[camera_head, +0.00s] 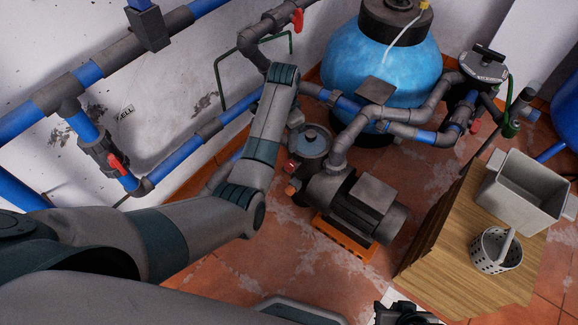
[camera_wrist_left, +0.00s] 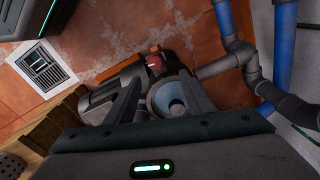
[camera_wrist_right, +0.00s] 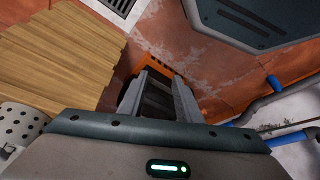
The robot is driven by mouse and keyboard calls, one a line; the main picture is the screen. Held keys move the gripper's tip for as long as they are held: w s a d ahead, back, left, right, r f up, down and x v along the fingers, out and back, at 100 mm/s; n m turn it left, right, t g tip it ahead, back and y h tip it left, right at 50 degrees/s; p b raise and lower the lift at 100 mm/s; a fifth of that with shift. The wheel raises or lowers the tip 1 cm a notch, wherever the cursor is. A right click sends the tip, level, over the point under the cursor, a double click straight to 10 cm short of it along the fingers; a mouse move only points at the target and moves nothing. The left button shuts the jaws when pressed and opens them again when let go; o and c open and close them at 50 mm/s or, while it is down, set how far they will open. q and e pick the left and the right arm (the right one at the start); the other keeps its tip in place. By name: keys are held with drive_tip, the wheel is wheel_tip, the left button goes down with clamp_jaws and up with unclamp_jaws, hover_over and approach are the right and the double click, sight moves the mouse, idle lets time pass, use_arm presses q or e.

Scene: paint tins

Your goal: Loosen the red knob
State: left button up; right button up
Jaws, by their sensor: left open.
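A red knob (camera_head: 290,167) sits beside the clear-topped strainer bowl (camera_head: 313,140) of the grey pump (camera_head: 352,202). In the left wrist view the red knob (camera_wrist_left: 155,62) shows just beyond and between my left fingertips. My left gripper (camera_wrist_left: 162,76) is open, with the bowl (camera_wrist_left: 172,103) visible between its fingers and nothing held. In the head view my left forearm hides most of that gripper. My right gripper (camera_wrist_right: 162,76) is open and empty, pointing toward the pump's orange base (camera_wrist_right: 150,50). In the head view only part of it shows at the bottom edge.
A blue filter tank (camera_head: 375,60) stands behind the pump, with grey and blue pipes around it. Red valve handles (camera_head: 117,163) sit on the wall pipes. At right, a wooden table (camera_head: 440,270) carries a grey crate (camera_head: 520,190) and a perforated basket (camera_head: 496,252).

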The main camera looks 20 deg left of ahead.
use_arm(q)
wheel_tip(320, 180, up, 5)
hover_over(289, 163)
drive_tip(key=shift+w+a+f+m+g+b, duration=0.1)
drive_tip(key=shift+w+a+m+g+b, duration=0.15)
drive_tip(key=shift+m+g+b, duration=0.1)
use_arm(e)
drive_tip(key=shift+s+v, duration=0.25)
drive_tip(key=shift+v, duration=0.95)
use_arm(q)
drive_tip(key=shift+f, duration=0.1)
use_arm(e)
drive_tip(key=shift+d+f, duration=0.1)
drive_tip(key=shift+f, duration=0.05)
